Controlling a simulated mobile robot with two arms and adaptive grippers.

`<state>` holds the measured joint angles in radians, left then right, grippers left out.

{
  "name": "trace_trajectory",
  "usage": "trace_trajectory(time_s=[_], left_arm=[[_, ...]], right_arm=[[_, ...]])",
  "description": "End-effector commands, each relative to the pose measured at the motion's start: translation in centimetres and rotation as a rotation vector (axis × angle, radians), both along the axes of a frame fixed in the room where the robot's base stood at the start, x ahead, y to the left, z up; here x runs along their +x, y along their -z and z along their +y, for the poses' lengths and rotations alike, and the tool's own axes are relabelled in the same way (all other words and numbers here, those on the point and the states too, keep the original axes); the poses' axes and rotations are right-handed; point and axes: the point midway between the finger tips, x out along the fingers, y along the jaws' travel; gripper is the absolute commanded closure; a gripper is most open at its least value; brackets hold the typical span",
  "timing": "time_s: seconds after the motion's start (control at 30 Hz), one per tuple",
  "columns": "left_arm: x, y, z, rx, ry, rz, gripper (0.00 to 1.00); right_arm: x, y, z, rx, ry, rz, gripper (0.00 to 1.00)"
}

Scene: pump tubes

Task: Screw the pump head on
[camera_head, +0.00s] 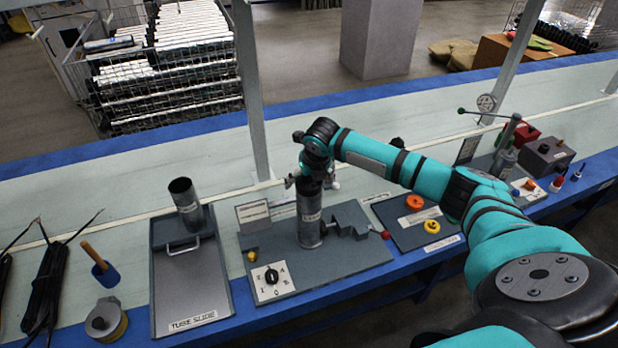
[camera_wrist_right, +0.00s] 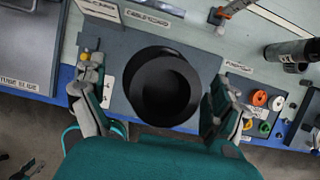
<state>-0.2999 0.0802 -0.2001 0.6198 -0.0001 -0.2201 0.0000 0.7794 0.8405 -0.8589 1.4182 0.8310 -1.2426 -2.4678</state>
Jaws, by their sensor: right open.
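A grey metal tube (camera_head: 309,222) stands upright on the grey fixture plate (camera_head: 350,262), beside a stepped clamp block (camera_head: 351,220). My right gripper (camera_head: 311,187) is at the top of this tube, pointing down. In the right wrist view, the fingers of my right gripper (camera_wrist_right: 155,108) are open, one on each side of a round black end (camera_wrist_right: 137,92) with a dark inner circle. I cannot tell whether this is the tube's open mouth or a pump head on it. No separate pump head can be made out with certainty. My left gripper is not in view.
A second tube (camera_head: 187,206) stands on the tray marked TUBE SLIDE (camera_head: 190,300) at left. A dial switch (camera_head: 272,277) sits at the fixture's front. Orange (camera_head: 414,202) and yellow (camera_head: 432,226) round parts lie on a right-hand plate. A gauge stand (camera_head: 487,104) is farther right.

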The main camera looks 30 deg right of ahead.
Motion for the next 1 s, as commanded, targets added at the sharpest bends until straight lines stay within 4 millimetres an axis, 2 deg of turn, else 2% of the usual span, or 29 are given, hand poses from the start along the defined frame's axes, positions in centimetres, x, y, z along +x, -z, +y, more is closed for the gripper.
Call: trace_trajectory(time_s=[0.07,0.63,0.67,0.9,1.0], left_arm=[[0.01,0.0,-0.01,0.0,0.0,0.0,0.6],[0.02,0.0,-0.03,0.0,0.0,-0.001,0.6],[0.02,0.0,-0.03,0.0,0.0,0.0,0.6],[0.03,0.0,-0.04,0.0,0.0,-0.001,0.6],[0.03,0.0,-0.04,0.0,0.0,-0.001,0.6]], right_arm=[[-0.01,-0.02,0.0,0.0,0.0,0.0,0.07],[0.0,-0.08,-0.02,0.0,0.0,0.0,0.81],[0.0,-0.08,-0.02,0.0,0.0,0.0,0.34],[0.01,-0.08,-0.02,0.0,0.0,-0.001,0.66],[0.01,-0.09,-0.03,0.0,0.0,-0.001,0.69]])
